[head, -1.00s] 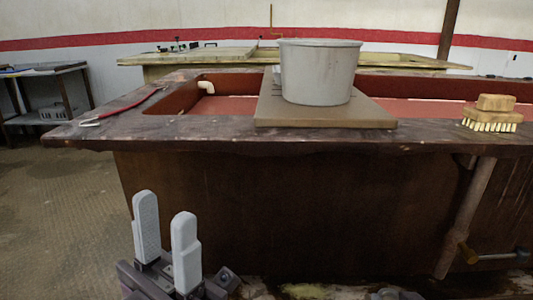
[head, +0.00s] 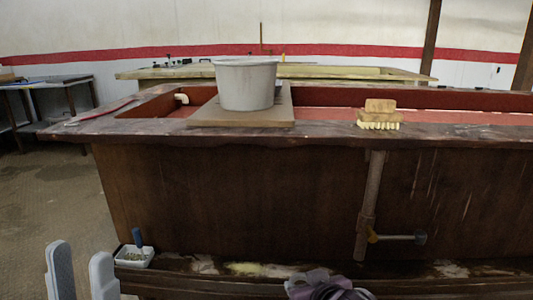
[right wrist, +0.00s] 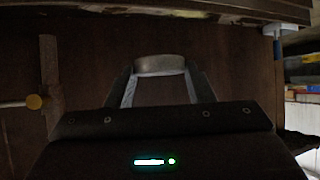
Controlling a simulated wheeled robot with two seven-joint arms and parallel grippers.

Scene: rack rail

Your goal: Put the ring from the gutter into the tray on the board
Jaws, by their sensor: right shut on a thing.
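A pale metal ring (right wrist: 160,65) sits between the fingertips of my right gripper (right wrist: 160,75) in the right wrist view. That gripper is shut on it, with dark wood panel behind. In the head view only part of my right arm shows at the bottom edge; its fingers and the ring are hidden there. A small white tray (head: 145,262) with a blue-handled thing in it stands on the low ledge (head: 205,265) at the left. It also shows, upside down, in the right wrist view (right wrist: 280,29). My left gripper (head: 81,254) is open and empty at the lower left.
A grey bucket (head: 246,85) stands on a flat board (head: 200,117) across the red trough (head: 320,116). A wooden brush (head: 379,114) lies on the bench rim. A pipe with a yellow-fitted tap (head: 372,236) juts from the bench front, right of the tray.

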